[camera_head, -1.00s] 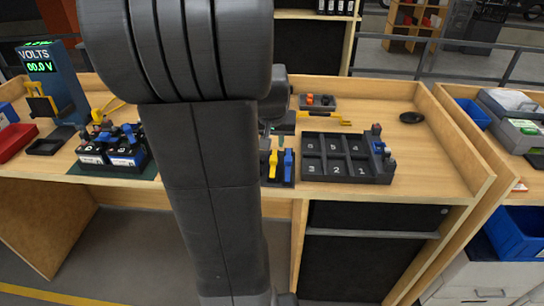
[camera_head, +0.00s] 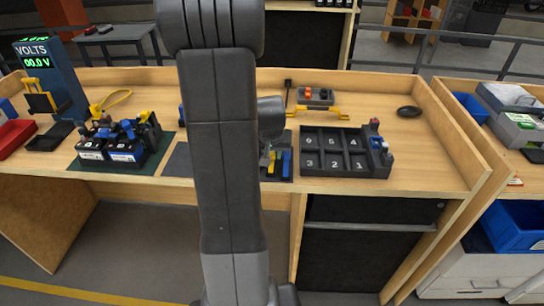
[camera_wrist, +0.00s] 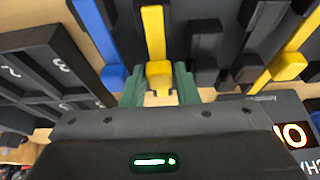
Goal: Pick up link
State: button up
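In the wrist view, the green fingertips of my gripper (camera_wrist: 160,88) stand on either side of the end of a yellow bar-shaped piece (camera_wrist: 156,35), which looks like a link. There is little or no gap beside the yellow end, and I cannot tell whether the fingers press on it. A blue bar (camera_wrist: 98,35) lies to its left and another yellow bar (camera_wrist: 290,62) to the right. In the head view, my arm hides most of the gripper. A yellow piece (camera_head: 265,160) and a blue piece (camera_head: 287,162) show just right of the arm.
A black numbered tray (camera_head: 312,172) stands right of the bars. Behind it are a yellow-handled item (camera_head: 318,113) and a small grey box (camera_head: 315,97). Batteries (camera_head: 125,152) and a voltmeter stand (camera_head: 58,85) are on the left.

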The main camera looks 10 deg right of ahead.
jog(key=shift+f, duration=0.1)
grip_shut()
